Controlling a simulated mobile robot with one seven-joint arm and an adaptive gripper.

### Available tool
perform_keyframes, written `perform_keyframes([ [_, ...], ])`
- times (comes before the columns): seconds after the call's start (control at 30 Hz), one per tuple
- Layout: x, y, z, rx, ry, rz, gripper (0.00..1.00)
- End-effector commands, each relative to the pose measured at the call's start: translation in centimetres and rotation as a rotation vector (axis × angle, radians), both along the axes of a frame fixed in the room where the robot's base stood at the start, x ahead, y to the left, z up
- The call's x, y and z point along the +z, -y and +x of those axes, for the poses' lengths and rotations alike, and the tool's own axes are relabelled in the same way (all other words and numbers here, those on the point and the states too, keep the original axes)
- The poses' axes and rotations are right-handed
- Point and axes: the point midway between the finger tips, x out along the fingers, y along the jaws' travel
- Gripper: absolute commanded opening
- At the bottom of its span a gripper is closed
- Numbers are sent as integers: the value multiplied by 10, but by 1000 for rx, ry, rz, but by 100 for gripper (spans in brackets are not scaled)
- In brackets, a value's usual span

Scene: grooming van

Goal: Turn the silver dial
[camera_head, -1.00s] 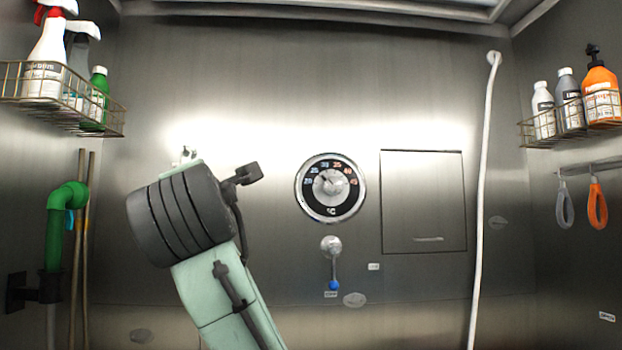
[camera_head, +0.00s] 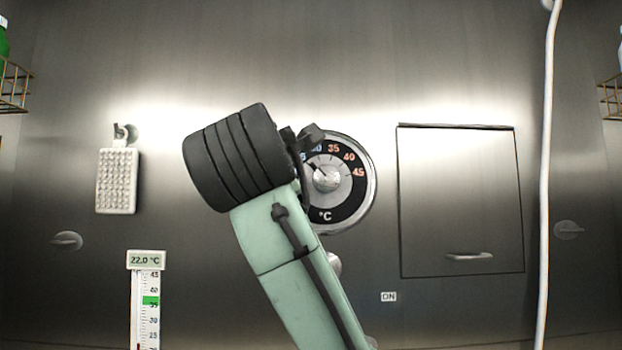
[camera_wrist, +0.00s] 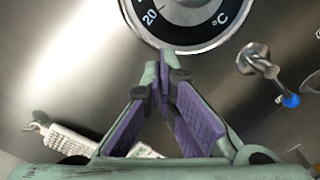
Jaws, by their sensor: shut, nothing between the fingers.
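The silver dial (camera_head: 355,205) is a round °C gauge on the steel wall, with a black numbered ring and a silver centre knob (camera_head: 327,180). Its pointer aims up and left. My arm's dark wrist covers part of its left side in the head view. In the wrist view the lower part of the dial (camera_wrist: 200,40) shows at the top, with the 20 mark; its centre is out of frame. My gripper (camera_wrist: 160,62) is shut and empty, with its tips at the dial's lower rim in that view. I cannot tell whether they touch.
A silver lever (camera_wrist: 258,62) with a blue tip juts from the wall below the dial. A steel hatch (camera_head: 460,200) and a white hose (camera_head: 547,180) are to the right. A white brush (camera_head: 117,180) and a thermometer (camera_head: 148,300) reading 22.0 °C are to the left.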

Motion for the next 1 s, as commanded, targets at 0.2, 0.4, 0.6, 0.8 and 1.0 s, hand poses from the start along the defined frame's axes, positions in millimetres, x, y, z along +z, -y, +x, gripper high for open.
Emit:
perform_keyframes([
  [0.2, 2, 2, 9, -6, -6, -6, 0],
  [0.4, 3, 4, 45, -6, -9, -5, 0],
  [0.6, 6, 5, 88, -6, -8, -5, 0],
  [0.8, 20, 22, 104, -7, -4, -4, 0],
  [1.0, 28, 34, 107, -6, -3, -6, 0],
])
